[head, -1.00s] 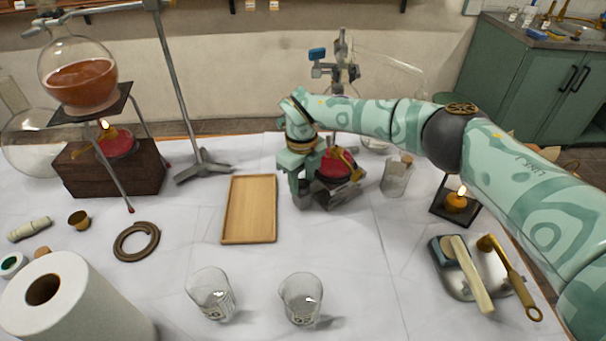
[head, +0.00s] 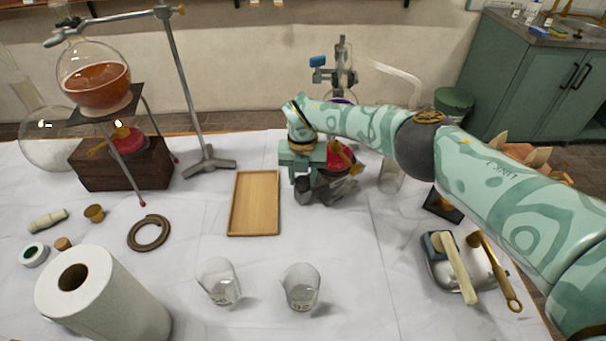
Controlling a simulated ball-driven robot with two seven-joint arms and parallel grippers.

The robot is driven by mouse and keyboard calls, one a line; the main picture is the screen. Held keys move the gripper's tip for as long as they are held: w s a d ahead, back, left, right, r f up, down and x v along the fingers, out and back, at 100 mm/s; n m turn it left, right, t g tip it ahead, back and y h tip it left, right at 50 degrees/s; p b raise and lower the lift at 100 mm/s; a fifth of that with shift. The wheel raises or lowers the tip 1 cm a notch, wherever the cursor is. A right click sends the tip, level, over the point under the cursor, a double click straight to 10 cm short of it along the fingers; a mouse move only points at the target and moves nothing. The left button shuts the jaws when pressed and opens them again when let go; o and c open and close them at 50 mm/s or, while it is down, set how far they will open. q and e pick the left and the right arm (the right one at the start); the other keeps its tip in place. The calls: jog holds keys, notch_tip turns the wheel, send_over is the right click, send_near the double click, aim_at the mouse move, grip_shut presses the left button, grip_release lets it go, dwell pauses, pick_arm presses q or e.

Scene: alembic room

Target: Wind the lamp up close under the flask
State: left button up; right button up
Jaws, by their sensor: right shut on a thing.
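The red lamp (head: 341,159) with a brass part stands on a dark grey jack (head: 328,190) at the middle back of the table. The flask with purple liquid (head: 341,100) hangs on a stand behind my forearm and is mostly hidden. The gap between lamp and flask is hidden by my arm. My right gripper (head: 299,182) points down at the left side of the jack and is shut; what it holds, seemingly the jack's knob, is covered by the fingers. My left gripper is not in view.
A wooden tray (head: 254,203) lies just left of the jack. A round flask with orange liquid (head: 95,85) stands on a tripod at the left. Two beakers (head: 218,282) (head: 300,287) stand in front, and a paper roll (head: 103,298) at front left.

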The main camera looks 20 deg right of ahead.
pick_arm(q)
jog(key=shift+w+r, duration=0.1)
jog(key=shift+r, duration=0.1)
pick_arm(e)
jog(key=shift+m, duration=0.7)
jog(key=o, duration=1)
